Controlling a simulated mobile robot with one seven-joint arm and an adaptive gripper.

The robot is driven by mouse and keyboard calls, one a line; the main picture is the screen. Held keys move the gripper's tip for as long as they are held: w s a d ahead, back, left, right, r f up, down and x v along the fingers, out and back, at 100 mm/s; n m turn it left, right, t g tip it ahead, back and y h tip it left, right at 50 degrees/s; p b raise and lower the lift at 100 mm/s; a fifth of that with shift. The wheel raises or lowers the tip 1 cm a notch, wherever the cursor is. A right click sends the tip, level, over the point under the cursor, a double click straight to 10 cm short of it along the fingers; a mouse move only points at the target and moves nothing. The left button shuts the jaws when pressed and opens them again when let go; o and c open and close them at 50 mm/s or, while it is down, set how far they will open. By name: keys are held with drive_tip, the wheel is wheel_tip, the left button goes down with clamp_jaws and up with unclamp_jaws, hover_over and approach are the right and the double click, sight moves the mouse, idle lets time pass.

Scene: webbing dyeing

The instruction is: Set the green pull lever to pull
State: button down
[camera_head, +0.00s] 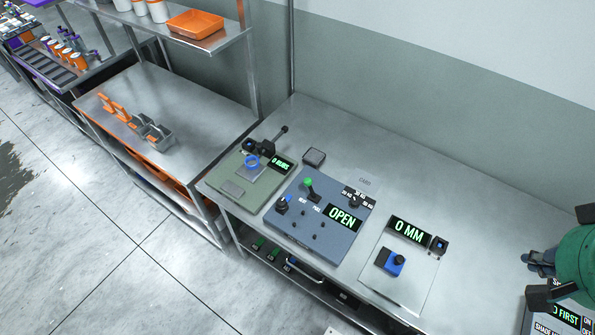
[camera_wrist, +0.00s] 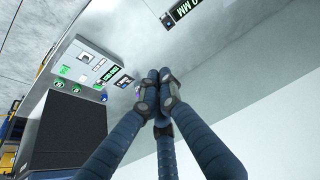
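The green pull lever (camera_head: 308,183) has a green ball knob on a short dark stem. It stands on the blue-grey control panel (camera_head: 345,243), near small labels reading REST and PULL. Its knob leans slightly up and left of its base; I cannot tell which setting that is. The panel's display (camera_head: 342,217) reads OPEN. My gripper (camera_head: 528,259) is at the far right of the head view, well apart from the lever. In the wrist view its dark blue fingers (camera_wrist: 160,88) meet at their tips, with nothing seen between them. The lever does not show in the wrist view.
Left of the panel is a green unit (camera_head: 232,190) with a display. Right of it a plate (camera_head: 405,285) carries a blue knob and the 0 MM display (camera_head: 408,231). A labelled panel (camera_head: 560,312) is below my gripper. The bench's back strip is mostly clear.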

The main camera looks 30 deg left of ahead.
drive_tip(key=w+a+r+n+g+p, duration=0.2)
drive_tip(key=w+a+n+g+p, duration=0.3)
drive_tip(key=w+a, duration=1.5)
drive_tip(key=w+a+f+n+h, duration=0.1)
drive_tip(key=w+a+f+n, duration=0.15)
drive_tip(key=a, duration=0.65)
drive_tip(key=w+a+f+n+h, duration=0.15)
drive_tip(key=a+f, duration=0.25)
drive_tip(key=a, duration=0.5)
drive_tip(key=s+a+f+n+h+p, duration=0.1)
drive_tip(key=s+a+f+n+p, duration=0.1)
drive_tip(key=a+f, duration=0.8)
drive_tip(key=s+a+f+n+h+p, duration=0.1)
drive_tip(key=s+a+f+n, duration=0.3)
drive_tip(key=a+f, duration=0.6)
drive_tip(key=s+a+p, duration=0.1)
drive_tip(key=s+a, duration=0.1)
drive_tip(key=a, duration=0.3)
drive_tip(key=shift+s+a+f+g+h, duration=0.15)
drive_tip(key=shift+a+f+g+h, duration=0.05)
drive_tip(key=shift+f+g+h, duration=0.2)
drive_tip(key=shift+f, duration=0.1)
